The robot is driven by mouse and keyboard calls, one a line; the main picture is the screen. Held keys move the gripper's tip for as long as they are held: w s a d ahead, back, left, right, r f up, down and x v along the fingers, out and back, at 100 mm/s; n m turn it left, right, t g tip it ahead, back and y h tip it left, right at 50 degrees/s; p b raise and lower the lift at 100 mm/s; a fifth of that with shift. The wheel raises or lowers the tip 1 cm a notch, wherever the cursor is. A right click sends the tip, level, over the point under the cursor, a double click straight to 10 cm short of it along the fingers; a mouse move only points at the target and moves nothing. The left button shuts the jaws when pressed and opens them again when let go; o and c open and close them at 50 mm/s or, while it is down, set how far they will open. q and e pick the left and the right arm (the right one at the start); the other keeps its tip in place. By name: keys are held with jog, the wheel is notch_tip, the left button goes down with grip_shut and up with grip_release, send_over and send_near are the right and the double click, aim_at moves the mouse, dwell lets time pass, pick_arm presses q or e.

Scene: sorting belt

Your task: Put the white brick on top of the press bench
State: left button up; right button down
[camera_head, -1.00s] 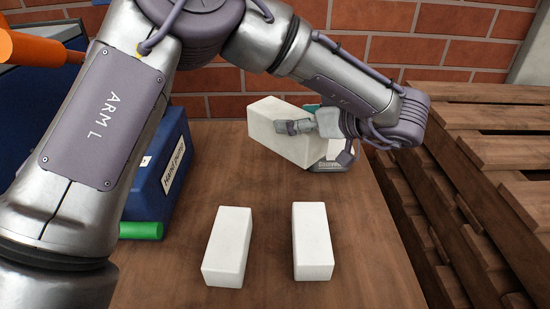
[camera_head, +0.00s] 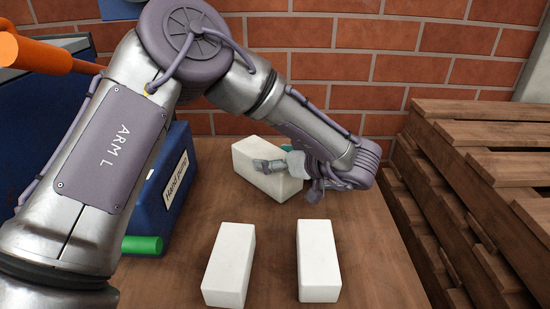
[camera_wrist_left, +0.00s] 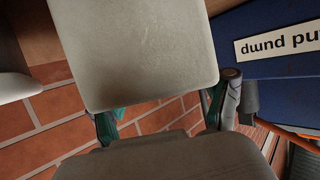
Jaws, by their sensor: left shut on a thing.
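My left gripper (camera_head: 285,165) is shut on a white brick (camera_head: 258,172) above the far part of a wooden bench top (camera_head: 275,230). In the left wrist view the brick (camera_wrist_left: 135,50) fills the upper middle, with the gripper's fingers (camera_wrist_left: 165,118) at its sides. The brick is tilted in the head view, and its lower end is close to the wood. I cannot tell whether it touches. Two more white bricks, one left (camera_head: 229,265) and one right (camera_head: 318,260), lie apart nearer me on the bench. My right gripper is not in view.
A blue hand pump box (camera_head: 165,190) stands at the left of the bench, with a green cylinder (camera_head: 142,245) beside it. Stacked wooden pallets (camera_head: 480,170) stand to the right. A brick wall (camera_head: 370,60) closes the back.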

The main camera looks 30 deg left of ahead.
pick_arm(q)
jog(key=o, duration=1.4)
jog(key=shift+f, duration=0.1)
jog(key=p+v, duration=0.1)
jog(key=v, duration=1.1)
jog(key=shift+p, duration=0.3)
